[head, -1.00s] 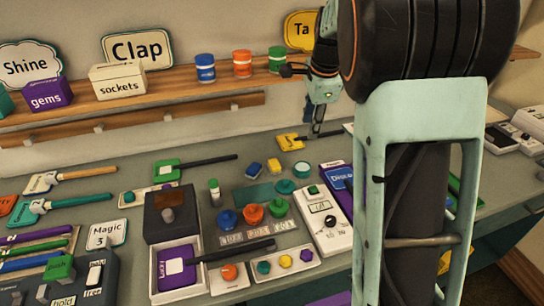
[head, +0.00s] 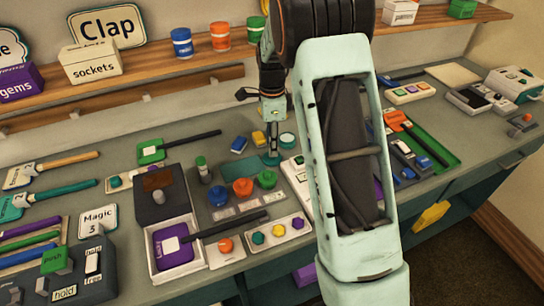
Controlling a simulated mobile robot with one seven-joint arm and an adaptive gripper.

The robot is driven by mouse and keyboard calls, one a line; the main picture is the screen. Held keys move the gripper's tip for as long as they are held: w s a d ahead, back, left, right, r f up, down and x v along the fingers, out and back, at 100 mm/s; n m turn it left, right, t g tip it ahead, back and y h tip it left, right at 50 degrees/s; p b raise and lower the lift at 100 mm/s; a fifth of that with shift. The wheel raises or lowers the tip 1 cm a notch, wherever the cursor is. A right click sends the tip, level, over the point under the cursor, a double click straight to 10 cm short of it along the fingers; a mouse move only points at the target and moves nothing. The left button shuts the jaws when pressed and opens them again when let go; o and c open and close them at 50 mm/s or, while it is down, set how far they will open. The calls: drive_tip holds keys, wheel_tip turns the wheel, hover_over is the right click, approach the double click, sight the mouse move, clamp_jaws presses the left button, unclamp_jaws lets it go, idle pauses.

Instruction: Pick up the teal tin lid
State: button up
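The teal tin lid (head: 270,159) is a small round teal piece on the grey-green counter, in the middle of the head view. A short round teal tin (head: 287,140) with a pale top stands just behind it to the right. My gripper (head: 272,149) points down right at the lid and covers part of it. I cannot tell whether it touches the lid. The fingers look narrow and small here, so whether they are open or shut is unclear.
Blue and yellow blocks (head: 239,145) lie left of the gripper. Blue, orange (head: 243,187) and green knobbed pieces stand in front. A white dial panel (head: 297,175) is partly hidden by my arm. A wooden shelf (head: 140,72) runs along the wall.

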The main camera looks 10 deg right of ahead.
drive_tip(key=shift+f, duration=1.6)
drive_tip(key=shift+c, duration=0.5)
clamp_jaws()
drive_tip(key=shift+r, duration=0.1)
